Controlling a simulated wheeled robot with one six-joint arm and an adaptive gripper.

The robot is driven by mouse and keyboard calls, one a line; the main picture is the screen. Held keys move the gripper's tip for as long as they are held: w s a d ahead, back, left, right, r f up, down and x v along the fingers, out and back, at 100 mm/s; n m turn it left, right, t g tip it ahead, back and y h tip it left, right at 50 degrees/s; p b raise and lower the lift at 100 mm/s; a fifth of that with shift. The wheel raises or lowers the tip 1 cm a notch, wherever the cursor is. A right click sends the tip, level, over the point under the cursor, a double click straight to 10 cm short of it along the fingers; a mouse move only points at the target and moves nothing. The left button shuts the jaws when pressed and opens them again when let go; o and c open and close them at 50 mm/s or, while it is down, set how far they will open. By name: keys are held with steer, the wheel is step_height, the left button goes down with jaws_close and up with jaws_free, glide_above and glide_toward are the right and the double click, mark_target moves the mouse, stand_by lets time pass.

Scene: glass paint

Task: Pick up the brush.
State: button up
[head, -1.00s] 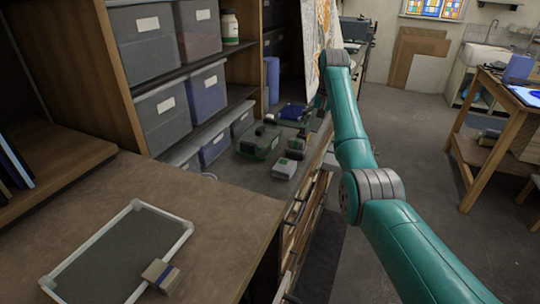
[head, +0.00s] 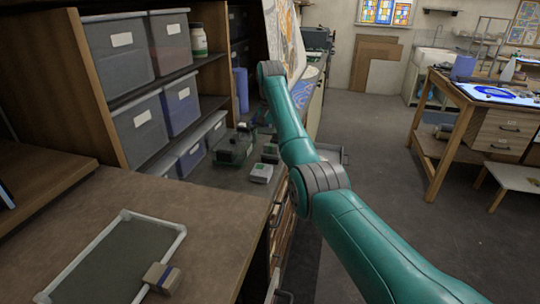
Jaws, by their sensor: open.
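No brush can be made out for sure. A small block (head: 162,278) with a pale wooden part and a dark part lies on the near right corner of a framed grey panel (head: 105,262), on the brown worktop at lower left. I cannot tell if it is the brush. My teal arm reaches from lower right to the far bench. My gripper (head: 245,127) is small and dark at its end, above the bench and far from the block. It is open, and no held thing shows.
Shelves with grey bins (head: 120,50) stand at left. A green case (head: 234,150) and small boxes (head: 261,173) crowd the far bench near my gripper. A wooden table (head: 480,100) stands at right. The floor between is clear.

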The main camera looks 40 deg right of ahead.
mark_target(271, 152)
steer(key=f, duration=0.4)
steer(key=shift+s+a+f, duration=0.1)
steer(key=shift+s, duration=0.3)
steer(key=shift+f, duration=0.4)
steer(key=c, duration=1.3)
